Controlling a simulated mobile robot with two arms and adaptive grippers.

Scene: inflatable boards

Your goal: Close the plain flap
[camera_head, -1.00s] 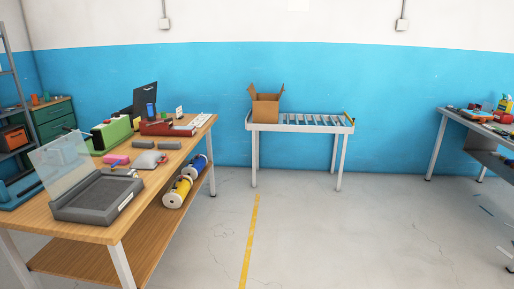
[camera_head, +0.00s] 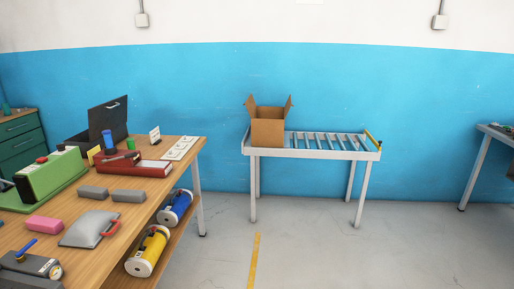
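An open cardboard box (camera_head: 268,132) stands on the left end of a roller table (camera_head: 310,153) against the blue wall. Its flaps stick up and outward at the top. I cannot tell which flap is the plain one at this distance. Neither of my grippers is in view.
A wooden workbench (camera_head: 120,208) fills the left, with a green machine (camera_head: 48,178), a red tray (camera_head: 132,164), a black open case (camera_head: 98,124) and several small items. Yellow (camera_head: 148,252) and blue (camera_head: 174,207) rolls sit on its lower shelf. The floor (camera_head: 340,250) ahead is clear.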

